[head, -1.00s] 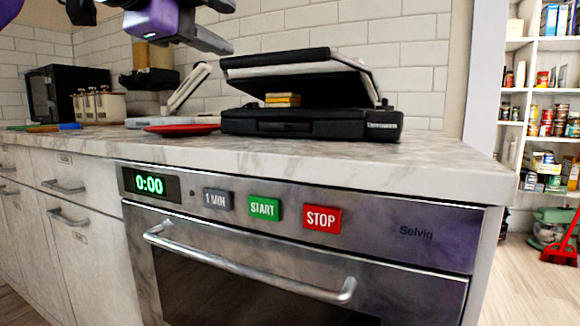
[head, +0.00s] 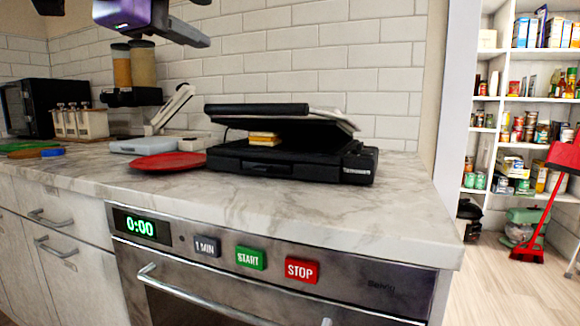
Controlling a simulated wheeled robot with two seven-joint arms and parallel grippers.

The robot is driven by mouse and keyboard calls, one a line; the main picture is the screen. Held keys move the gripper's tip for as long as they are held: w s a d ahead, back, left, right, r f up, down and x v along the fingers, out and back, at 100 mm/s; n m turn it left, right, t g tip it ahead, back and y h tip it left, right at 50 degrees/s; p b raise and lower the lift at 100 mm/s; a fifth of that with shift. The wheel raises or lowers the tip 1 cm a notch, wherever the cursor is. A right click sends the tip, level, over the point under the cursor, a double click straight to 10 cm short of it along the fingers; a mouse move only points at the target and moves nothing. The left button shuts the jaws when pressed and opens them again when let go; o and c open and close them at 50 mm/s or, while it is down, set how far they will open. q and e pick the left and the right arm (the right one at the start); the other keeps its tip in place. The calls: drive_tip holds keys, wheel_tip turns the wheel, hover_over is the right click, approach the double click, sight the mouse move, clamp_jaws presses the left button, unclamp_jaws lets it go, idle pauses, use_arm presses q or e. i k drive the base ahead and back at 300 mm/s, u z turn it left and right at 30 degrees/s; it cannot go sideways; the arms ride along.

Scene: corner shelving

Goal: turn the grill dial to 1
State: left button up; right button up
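The black grill (head: 290,165) sits on the marble counter, its lid (head: 262,112) raised at an angle. A yellow layered item, like a sandwich (head: 264,138), lies inside between lid and base. No dial can be made out on the grill's visible front or right side; only a small pale label shows near the right front corner. My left gripper (head: 203,22), dark with a purple body, is at the top left, above and left of the grill and apart from it. Its two fingers look spread, with nothing visible between them; the upper one is partly cut off. My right gripper is not in view.
A red plate (head: 166,162) and a white slicer-like device (head: 160,132) stand left of the grill. The oven below has 1 MIN, START and STOP buttons (head: 302,270). The counter (head: 290,215) is clear before the grill. Pantry shelves and a red broom (head: 540,215) are at right.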

sight(360, 150)
drive_tip(key=k, duration=0.95)
